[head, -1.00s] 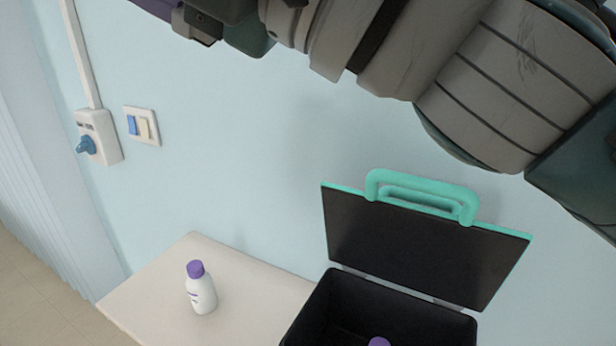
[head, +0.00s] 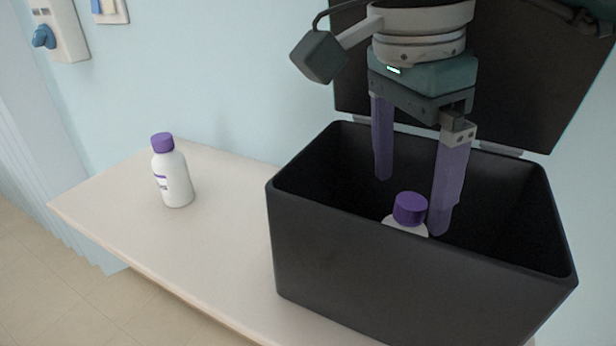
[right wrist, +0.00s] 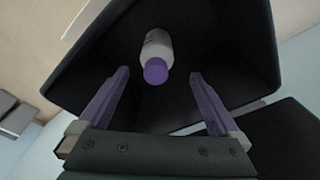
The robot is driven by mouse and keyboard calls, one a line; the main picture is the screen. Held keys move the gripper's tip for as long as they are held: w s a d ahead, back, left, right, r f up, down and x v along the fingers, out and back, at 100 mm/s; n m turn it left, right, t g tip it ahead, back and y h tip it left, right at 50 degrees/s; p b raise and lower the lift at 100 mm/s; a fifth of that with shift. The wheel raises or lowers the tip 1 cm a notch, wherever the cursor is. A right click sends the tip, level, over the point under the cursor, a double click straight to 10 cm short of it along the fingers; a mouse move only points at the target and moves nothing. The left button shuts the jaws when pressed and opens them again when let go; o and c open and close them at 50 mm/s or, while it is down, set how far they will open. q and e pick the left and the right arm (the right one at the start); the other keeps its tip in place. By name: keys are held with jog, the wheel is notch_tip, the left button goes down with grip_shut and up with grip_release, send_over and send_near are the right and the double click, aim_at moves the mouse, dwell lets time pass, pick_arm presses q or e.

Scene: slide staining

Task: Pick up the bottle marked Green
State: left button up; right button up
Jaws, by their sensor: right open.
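A white bottle with a purple cap (head: 409,209) stands inside the black box, its lower part hidden by the box's front wall. It also shows in the right wrist view (right wrist: 156,60), between and beyond the fingertips. A second white bottle with a purple cap (head: 172,175) stands upright on the table left of the box. I cannot read the marking on either bottle. My right gripper (head: 411,205) points down into the box, its purple fingers open and apart around the space by the boxed bottle. My left gripper is not in view.
The open black box (head: 400,285) stands on a pale table (head: 215,255), its walls close around my right fingers. Its raised lid (head: 520,110) is behind my right gripper. The table between the left bottle and the box is clear.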

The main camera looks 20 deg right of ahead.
jog(key=f, duration=0.4)
jog(key=d+f+p, duration=0.1)
jog(key=f, duration=0.2)
jog(key=shift+s, duration=0.35)
jog(key=shift+c, duration=0.3)
grip_shut()
